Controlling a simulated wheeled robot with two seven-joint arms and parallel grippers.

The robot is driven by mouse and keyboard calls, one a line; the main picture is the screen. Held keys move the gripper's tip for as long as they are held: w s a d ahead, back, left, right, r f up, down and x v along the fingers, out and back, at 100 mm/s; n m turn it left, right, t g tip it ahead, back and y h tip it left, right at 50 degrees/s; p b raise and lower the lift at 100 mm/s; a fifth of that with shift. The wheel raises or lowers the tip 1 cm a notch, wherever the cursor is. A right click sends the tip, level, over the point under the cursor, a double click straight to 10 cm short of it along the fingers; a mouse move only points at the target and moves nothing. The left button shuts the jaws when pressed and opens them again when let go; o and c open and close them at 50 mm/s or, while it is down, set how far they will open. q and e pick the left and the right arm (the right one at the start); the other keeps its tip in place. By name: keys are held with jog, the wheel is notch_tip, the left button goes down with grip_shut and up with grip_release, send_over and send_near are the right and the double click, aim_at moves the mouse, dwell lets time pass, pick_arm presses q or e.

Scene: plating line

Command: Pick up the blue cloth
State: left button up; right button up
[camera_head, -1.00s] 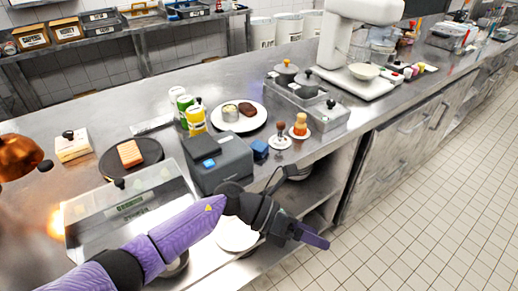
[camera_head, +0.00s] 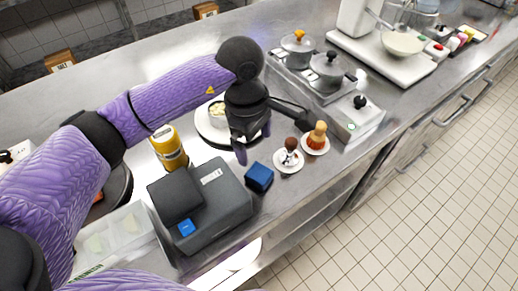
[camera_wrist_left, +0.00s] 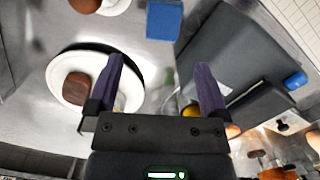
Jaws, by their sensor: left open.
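The blue cloth (camera_head: 259,177) is a small folded block lying on the steel counter, just right of the dark grey printer-like machine. It also shows at the top of the left wrist view (camera_wrist_left: 164,20). My left gripper (camera_head: 254,143) points down above the counter, behind the cloth and apart from it. Its purple fingers are spread with nothing between them, as the left wrist view (camera_wrist_left: 159,66) shows. My right gripper is not in view.
The grey machine (camera_head: 225,199) stands close left of the cloth. Two small saucers with brushes or stampers (camera_head: 288,160) stand close right. A yellow can (camera_head: 168,148) and a white plate (camera_head: 208,126) are behind. Lidded pots (camera_head: 329,70) stand farther right.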

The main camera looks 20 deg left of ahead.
aim_at(259, 173)
pick_arm(q)
jog(key=f, duration=0.3)
jog(key=f+b, duration=0.1)
jog(key=f, duration=0.2)
jog(key=d+f, duration=0.1)
jog(key=f, duration=0.2)
jog(key=shift+s+d+f, duration=0.1)
jog(key=shift+s+f, duration=0.25)
jog(key=shift+s, duration=0.05)
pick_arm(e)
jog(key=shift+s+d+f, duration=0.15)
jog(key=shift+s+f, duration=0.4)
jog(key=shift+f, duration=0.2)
pick_arm(q)
jog(key=shift+r, duration=0.1)
jog(key=c, duration=1.3)
notch_tip(259, 173, up, 10)
jog(key=shift+p, duration=0.65)
jog(key=shift+c, duration=0.2)
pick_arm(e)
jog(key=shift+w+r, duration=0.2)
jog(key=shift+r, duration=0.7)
